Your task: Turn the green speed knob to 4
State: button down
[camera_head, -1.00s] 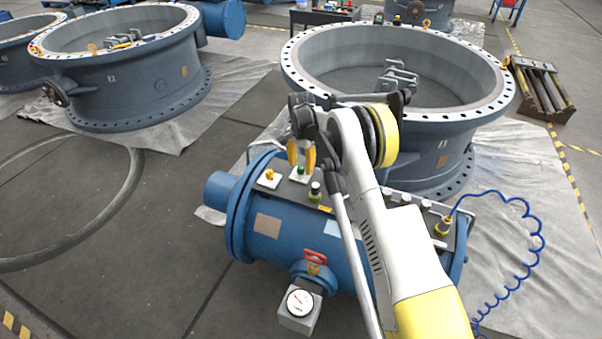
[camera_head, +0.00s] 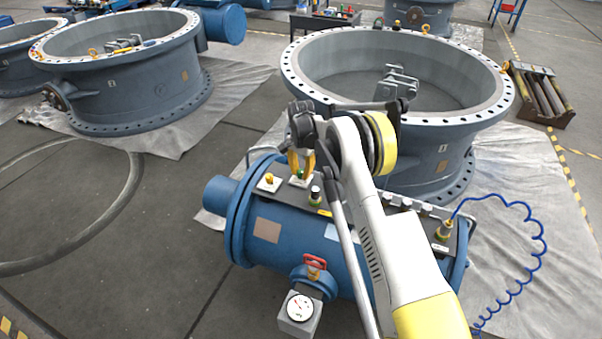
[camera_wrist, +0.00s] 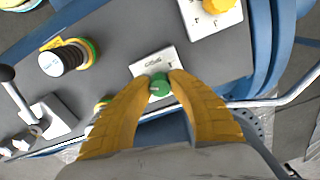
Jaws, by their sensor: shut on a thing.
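The green speed knob (camera_wrist: 159,87) sits on a white label plate (camera_wrist: 152,60) on the dark top panel of the blue cylinder. In the wrist view my gripper (camera_wrist: 160,84) has its two yellow fingertips closed on the knob from both sides. The number the knob points to is too small to read. In the head view my gripper (camera_head: 301,172) points down at the same plate, and its fingers hide most of the knob.
A yellow knob (camera_head: 268,179) on its own white plate is beside the green one. A black-topped button (camera_head: 315,193) is on the other side. A red-handled valve (camera_head: 314,263) and a gauge (camera_head: 300,307) sit in front. A large open valve ring (camera_head: 300,85) stands behind.

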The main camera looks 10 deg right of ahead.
aim_at(301, 171)
jog(key=n+p, duration=0.1)
jog(key=n, duration=0.5)
jog(key=shift+n, duration=2.7)
jog(key=c, duration=1.2)
grip_release()
notch_tip(301, 171, up, 12)
jog(key=shift+r, duration=0.1)
